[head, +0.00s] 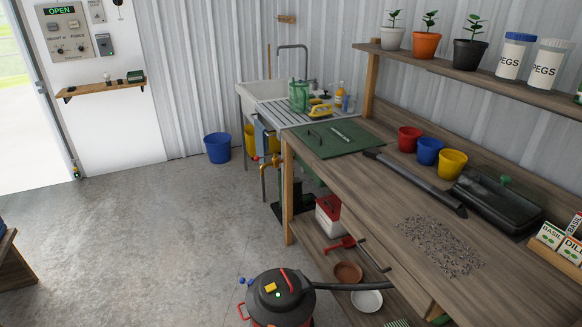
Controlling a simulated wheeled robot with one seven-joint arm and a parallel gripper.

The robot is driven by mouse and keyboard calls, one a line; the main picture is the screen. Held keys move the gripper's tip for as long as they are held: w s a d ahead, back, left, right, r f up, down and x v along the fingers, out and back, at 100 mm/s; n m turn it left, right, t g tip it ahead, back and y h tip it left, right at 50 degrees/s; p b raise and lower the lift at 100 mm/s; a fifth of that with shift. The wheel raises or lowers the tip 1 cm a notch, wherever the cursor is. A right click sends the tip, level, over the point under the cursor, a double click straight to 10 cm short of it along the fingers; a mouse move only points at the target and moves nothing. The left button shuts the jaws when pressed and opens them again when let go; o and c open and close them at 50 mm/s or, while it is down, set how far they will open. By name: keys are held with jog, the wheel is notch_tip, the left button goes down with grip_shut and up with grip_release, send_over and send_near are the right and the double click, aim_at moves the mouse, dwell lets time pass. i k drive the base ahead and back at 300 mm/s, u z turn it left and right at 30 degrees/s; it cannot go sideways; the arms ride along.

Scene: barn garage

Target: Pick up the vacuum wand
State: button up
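The vacuum wand (418,182) looks to be the long dark tube lying flat on the wooden workbench (350,185). It runs slantwise from near the green mat to a wider flat end beside the black tray. The vacuum's round dark body (280,297) with a red handle stands on the floor in front of the bench. A dark hose (345,286) leaves it to the right toward the bench; where it ends is unclear. My gripper does not show in the head view.
A green mat (322,141) lies left of the wand. Red (409,139), blue (429,151) and yellow (453,163) pots and a lidded black tray (500,196) stand behind it. Scattered pellets (440,247) lie in front. The concrete floor (150,235) at left is open.

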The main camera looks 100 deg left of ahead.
aim_at(373, 154)
jog(key=u, duration=3)
jog(key=i, duration=0.9)
